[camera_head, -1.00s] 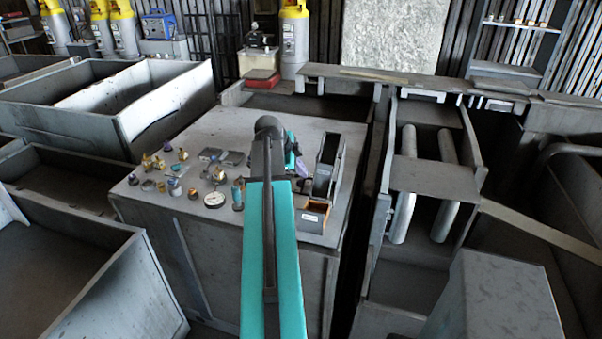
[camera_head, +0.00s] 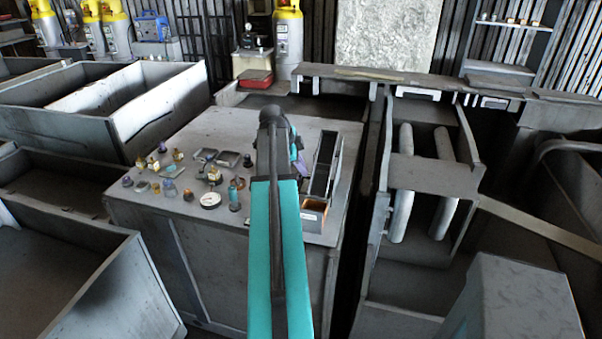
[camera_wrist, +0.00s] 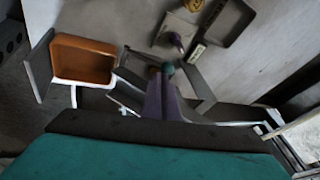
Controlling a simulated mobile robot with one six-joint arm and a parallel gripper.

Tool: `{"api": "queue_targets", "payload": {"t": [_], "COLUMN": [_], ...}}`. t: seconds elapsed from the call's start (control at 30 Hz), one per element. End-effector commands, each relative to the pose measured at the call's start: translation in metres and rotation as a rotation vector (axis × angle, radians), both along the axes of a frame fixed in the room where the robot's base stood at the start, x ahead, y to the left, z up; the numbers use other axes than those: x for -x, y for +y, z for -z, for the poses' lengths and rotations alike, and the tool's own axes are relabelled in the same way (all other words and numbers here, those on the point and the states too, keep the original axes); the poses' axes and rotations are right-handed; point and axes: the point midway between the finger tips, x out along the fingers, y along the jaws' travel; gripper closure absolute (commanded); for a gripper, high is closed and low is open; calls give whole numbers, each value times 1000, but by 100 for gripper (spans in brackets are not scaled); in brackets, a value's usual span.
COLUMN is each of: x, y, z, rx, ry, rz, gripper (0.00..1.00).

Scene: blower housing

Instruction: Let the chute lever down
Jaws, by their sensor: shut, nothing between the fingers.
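The chute (camera_head: 323,168) is a tall dark housing on the right part of the grey bench, with an orange-lined bin (camera_head: 313,214) at its near foot. The wrist view shows the bin (camera_wrist: 84,60) at upper left and dark bars and plates beside it. I cannot make out for sure which of these is the lever. My gripper (camera_wrist: 164,76), with purple fingers, is shut and empty at the middle of the wrist view, over or beside these plates. I cannot tell whether it touches them. In the head view my teal arm hides most of the gripper, just left of the chute.
Small brass and coloured fittings, a round gauge (camera_head: 210,200) and dark trays (camera_head: 229,159) lie on the bench (camera_head: 245,123) left of my arm. Large metal bins (camera_head: 120,100) stand to the left. A frame with two pale rollers (camera_head: 403,185) stands to the right.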

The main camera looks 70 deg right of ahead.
Motion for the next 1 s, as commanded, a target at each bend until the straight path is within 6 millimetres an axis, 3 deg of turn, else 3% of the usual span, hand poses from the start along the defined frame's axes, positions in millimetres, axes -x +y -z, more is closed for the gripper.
{"api": "queue_targets", "payload": {"t": [0.63, 1.0], "x": [-4, 0], "y": [0, 22], "z": [1, -14], "rx": [1, 1], "ry": [0, -1], "rz": [-7, -9], "gripper": [100, 100]}}
